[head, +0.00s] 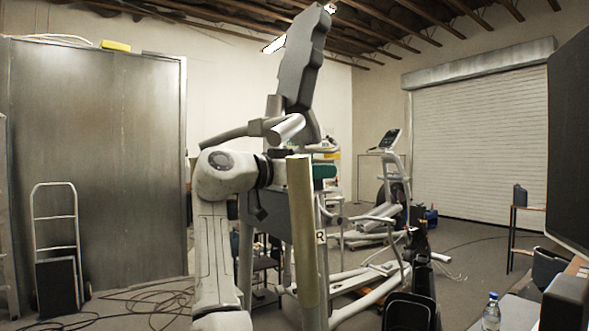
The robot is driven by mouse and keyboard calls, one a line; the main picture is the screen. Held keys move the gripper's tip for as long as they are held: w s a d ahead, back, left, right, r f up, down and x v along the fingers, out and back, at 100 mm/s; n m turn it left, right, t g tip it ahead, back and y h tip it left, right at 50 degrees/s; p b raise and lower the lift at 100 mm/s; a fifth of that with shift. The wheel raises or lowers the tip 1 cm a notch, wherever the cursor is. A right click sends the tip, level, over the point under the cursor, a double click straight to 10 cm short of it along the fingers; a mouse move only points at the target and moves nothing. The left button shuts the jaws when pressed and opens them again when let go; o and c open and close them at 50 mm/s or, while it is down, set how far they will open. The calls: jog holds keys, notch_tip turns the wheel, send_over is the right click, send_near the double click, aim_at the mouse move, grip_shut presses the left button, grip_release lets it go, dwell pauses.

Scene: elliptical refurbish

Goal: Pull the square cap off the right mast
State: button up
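The right mast (321,262) is an upright light-grey tube with a black R on a white label. It stands just behind and beside an olive-yellow padded tube (303,230), which covers part of it. A dark teal piece (325,171) shows near the mast's top; I cannot tell whether it is the square cap. My arm rises at the left and bends toward the mast top. My gripper (278,171) is dark and level with that top; its fingers are largely hidden behind the olive tube. I cannot see whether they are open or touch the cap.
A dark grey console (304,58) leans above on a grey bracket. Another exercise machine (385,205) stands behind. Black bins (408,310) and a water bottle (491,312) are at lower right. Cables (150,300) lie on the left floor near a hand truck (55,240).

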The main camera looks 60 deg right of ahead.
jog(key=shift+s+d, duration=0.2)
jog(key=shift+d, duration=0.15)
jog(key=c, duration=1.6)
